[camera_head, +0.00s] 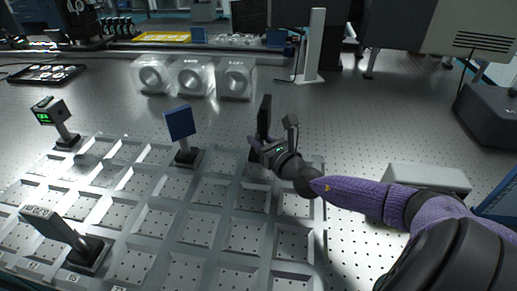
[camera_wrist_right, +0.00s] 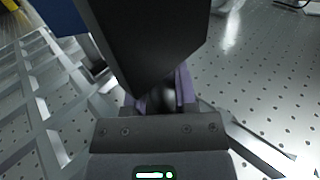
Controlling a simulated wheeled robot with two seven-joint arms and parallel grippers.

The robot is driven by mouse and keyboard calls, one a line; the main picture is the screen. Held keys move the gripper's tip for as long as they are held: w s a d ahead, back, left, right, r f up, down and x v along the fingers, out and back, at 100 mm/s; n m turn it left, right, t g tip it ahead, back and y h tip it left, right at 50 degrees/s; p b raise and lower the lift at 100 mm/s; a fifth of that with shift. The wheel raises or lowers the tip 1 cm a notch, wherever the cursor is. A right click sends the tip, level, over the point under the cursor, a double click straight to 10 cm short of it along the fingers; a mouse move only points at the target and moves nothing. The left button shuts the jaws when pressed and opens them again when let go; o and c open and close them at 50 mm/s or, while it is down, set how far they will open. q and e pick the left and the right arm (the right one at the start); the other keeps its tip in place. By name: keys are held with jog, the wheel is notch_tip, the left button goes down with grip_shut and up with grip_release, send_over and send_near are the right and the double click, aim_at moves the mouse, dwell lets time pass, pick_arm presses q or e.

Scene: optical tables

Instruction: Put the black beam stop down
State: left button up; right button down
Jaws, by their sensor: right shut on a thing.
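The black beam stop (camera_head: 264,117) is a dark upright plate in the head view, held by my right gripper (camera_head: 256,146). In the right wrist view the beam stop (camera_wrist_right: 140,45) fills the upper middle, and the purple fingers of my right gripper (camera_wrist_right: 160,98) are shut around its lower part. It is over the right part of the grid of metal frames (camera_head: 215,195). Whether its base touches the table is hidden behind the gripper. My left gripper is in neither view.
A blue plate on a post (camera_head: 180,122) stands left of the beam stop. A green-display device (camera_head: 50,112) and a tilted-head post (camera_head: 62,230) stand further left. Three clear blocks (camera_head: 193,76) sit behind. A pale box (camera_head: 430,178) lies right, beyond my forearm.

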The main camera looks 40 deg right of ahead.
notch_tip(320, 180, down, 4)
jog(key=shift+r+b, duration=0.25)
jog(key=shift+b, duration=0.4)
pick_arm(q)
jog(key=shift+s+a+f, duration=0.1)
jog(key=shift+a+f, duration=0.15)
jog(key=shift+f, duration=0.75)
pick_arm(e)
jog(key=shift+r, duration=0.2)
